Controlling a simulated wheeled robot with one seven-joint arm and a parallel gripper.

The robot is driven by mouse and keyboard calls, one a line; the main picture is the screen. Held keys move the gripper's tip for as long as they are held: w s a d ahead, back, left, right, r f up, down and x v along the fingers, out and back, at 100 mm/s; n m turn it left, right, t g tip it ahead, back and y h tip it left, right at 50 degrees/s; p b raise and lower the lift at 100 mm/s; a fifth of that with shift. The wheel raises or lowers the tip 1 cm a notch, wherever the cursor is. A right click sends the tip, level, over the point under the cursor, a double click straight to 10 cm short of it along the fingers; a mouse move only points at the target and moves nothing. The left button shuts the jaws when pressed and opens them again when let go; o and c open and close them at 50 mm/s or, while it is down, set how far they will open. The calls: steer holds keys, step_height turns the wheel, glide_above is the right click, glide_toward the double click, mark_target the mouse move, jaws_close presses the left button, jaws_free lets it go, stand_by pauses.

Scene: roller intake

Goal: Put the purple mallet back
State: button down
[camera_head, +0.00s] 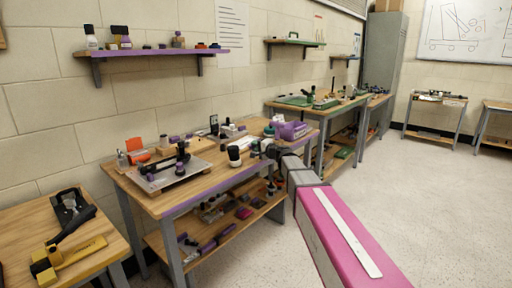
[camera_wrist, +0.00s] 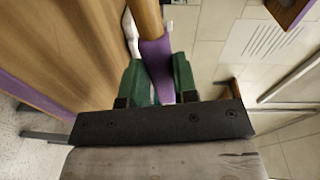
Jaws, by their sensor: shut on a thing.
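In the wrist view, my gripper (camera_wrist: 156,78) has its green fingers closed around the purple part of a handle, which I take to be the purple mallet (camera_wrist: 156,62). Its wooden part runs up out of the top of the picture, and the mallet's head is not seen. In the head view, my gripper (camera_head: 265,148) is over the right front part of the purple-edged workbench (camera_head: 180,207). The mallet cannot be made out clearly there.
The bench carries a metal plate with a fixture (camera_head: 168,175), a white and black cup-like object (camera_head: 234,156) and a purple bin (camera_head: 291,131). A purple wall shelf (camera_head: 150,52) hangs above. A yellow tool (camera_head: 75,257) lies on the near-left table.

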steer(key=shift+f, duration=0.2)
steer(key=c, duration=0.8)
jaws_free()
steer(key=shift+s+d, duration=0.1)
steer(key=shift+s, duration=0.05)
steer(key=f+v, duration=0.1)
steer(key=v, duration=0.9)
steer(key=s+d+f+n+g+h, duration=0.2)
steer(key=s+f+n+g+h, duration=0.15)
steer(key=s+f, duration=0.45)
steer(key=s+d+f+n+g+h, duration=0.2)
steer(key=s+f+g, duration=0.25)
steer(key=f, duration=0.55)
steer(key=s+d+f+n+g+h, duration=0.1)
steer(key=s+d+f+g+h, duration=0.3)
steer(key=s+d+f+h, duration=0.3)
steer(key=s+d+f, duration=0.3)
steer(key=s+d, duration=0.2)
steer(key=s, duration=0.2)
steer(key=shift+s+f+n, duration=0.2)
steer(key=shift+f+n, duration=0.15)
